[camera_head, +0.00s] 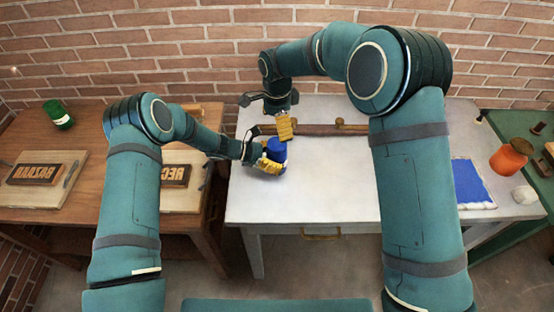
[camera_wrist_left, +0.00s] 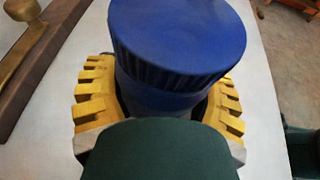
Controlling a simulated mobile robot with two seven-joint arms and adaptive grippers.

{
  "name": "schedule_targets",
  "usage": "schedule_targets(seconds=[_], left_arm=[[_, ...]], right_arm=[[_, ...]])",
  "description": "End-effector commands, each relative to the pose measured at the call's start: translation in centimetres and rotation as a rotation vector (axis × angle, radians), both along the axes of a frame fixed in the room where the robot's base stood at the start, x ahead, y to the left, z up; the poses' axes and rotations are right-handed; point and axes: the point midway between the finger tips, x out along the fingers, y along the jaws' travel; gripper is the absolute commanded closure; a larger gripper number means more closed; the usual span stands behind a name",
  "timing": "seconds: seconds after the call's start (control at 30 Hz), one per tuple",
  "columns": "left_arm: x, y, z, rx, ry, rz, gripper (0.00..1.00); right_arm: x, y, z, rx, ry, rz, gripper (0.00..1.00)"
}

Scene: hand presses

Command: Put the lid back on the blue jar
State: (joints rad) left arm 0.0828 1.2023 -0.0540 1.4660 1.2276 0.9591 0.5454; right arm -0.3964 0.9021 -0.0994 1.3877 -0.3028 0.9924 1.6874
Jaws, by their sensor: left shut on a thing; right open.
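The blue jar (camera_head: 277,152) stands upright near the left side of the white table. Its blue lid (camera_wrist_left: 178,35), with a ribbed edge, sits on top of it in the left wrist view. The lid looks level, but I cannot tell whether it is fully tightened. My left gripper (camera_head: 271,163) is shut around the jar's body, with yellow fingers on both sides of the jar (camera_wrist_left: 165,98) below the lid. My right gripper (camera_head: 285,128) is open and empty, just above and behind the jar, with its fingers pointing down.
A wooden bar with brass knobs (camera_head: 339,129) lies behind the jar on the white table (camera_head: 320,190). A blue pad (camera_head: 471,182) lies at right. An orange pot (camera_head: 510,158) stands on the green bench. Wooden letter blocks (camera_head: 35,174) and a green jar (camera_head: 60,117) are on the left table.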

Motion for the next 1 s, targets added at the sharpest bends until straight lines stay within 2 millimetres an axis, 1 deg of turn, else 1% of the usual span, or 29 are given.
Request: schedule_targets(seconds=[0.17, 0.27, 1.0], left_arm=[[0.04, 0.06, 0.05, 0.0, -0.001, 0.001, 1.0], [0.05, 0.06, 0.05, 0.0, -0.001, 0.001, 1.0], [0.08, 0.07, 0.09, 0.0, -0.002, 0.001, 1.0]], right_arm=[[-0.02, -0.01, -0.04, -0.001, 0.002, 0.101, 0.07], [-0.05, 0.01, -0.09, -0.002, 0.002, 0.236, 0.07], [-0.12, 0.05, -0.18, 0.003, 0.006, 1.512, 0.07]])
